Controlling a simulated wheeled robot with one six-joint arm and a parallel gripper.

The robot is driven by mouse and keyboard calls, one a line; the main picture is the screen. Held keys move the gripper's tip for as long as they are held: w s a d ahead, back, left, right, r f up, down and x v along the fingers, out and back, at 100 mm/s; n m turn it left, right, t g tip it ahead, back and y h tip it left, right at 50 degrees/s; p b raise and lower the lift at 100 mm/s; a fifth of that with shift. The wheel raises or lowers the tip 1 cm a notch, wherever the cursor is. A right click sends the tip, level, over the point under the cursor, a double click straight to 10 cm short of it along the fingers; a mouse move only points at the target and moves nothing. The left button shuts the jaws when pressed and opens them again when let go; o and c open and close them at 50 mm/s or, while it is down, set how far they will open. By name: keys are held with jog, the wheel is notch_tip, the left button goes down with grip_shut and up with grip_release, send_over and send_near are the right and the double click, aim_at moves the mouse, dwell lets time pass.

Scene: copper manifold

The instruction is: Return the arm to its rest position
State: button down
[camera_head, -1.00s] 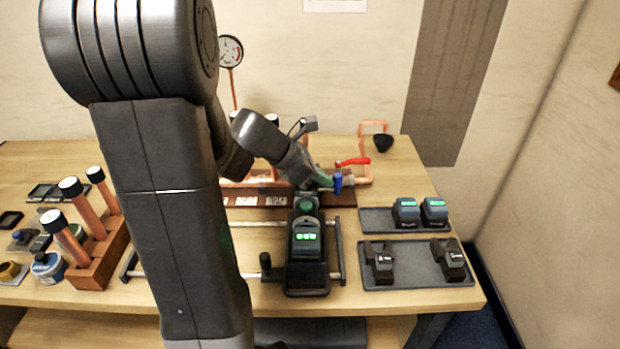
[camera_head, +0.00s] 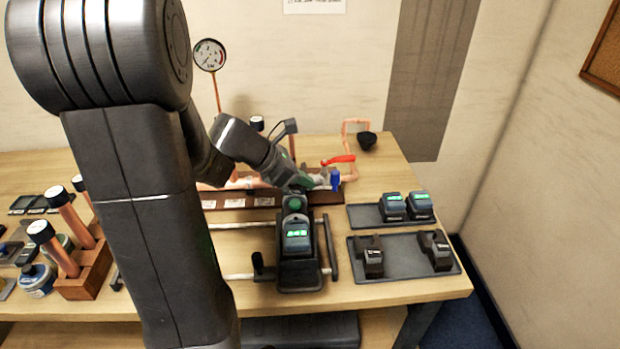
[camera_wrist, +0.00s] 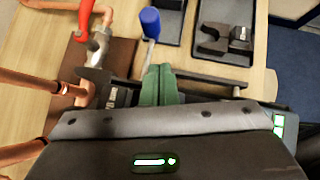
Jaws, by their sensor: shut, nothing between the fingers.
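My gripper (camera_head: 303,182) hangs over the bench, beside the copper manifold (camera_head: 350,150) and above the far end of a dark tool (camera_head: 296,228) with a green display. In the wrist view its green fingers (camera_wrist: 160,84) are together, with nothing between them. The blue valve handle (camera_head: 335,180) is just right of the fingers in the head view; it shows ahead of the fingertips in the wrist view (camera_wrist: 150,22). The red valve handle (camera_head: 338,160) lies a little farther back. My arm is bent and reaches forward, hiding part of the bench on the left.
A tray (camera_head: 402,284) with two dark tool parts and a tray (camera_head: 362,216) with two batteries lie at the right. A wooden rack (camera_head: 82,282) of copper tubes stands left. A pressure gauge (camera_head: 209,55) rises behind my arm. The right wall is beyond the bench.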

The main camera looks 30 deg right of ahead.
jog(key=v, duration=0.9)
jog(key=shift+a+r, duration=0.25)
jog(key=shift+r, duration=0.1)
jog(key=shift+w, duration=0.1)
jog(key=shift+f, duration=0.1)
send_near(333, 183)
notch_tip(333, 183, down, 4)
jog(key=shift+f, duration=0.1)
jog(key=d, duration=0.3)
jog(key=shift+s+d, duration=0.15)
jog(key=shift+s, duration=0.25)
jog(key=shift+d, duration=0.3)
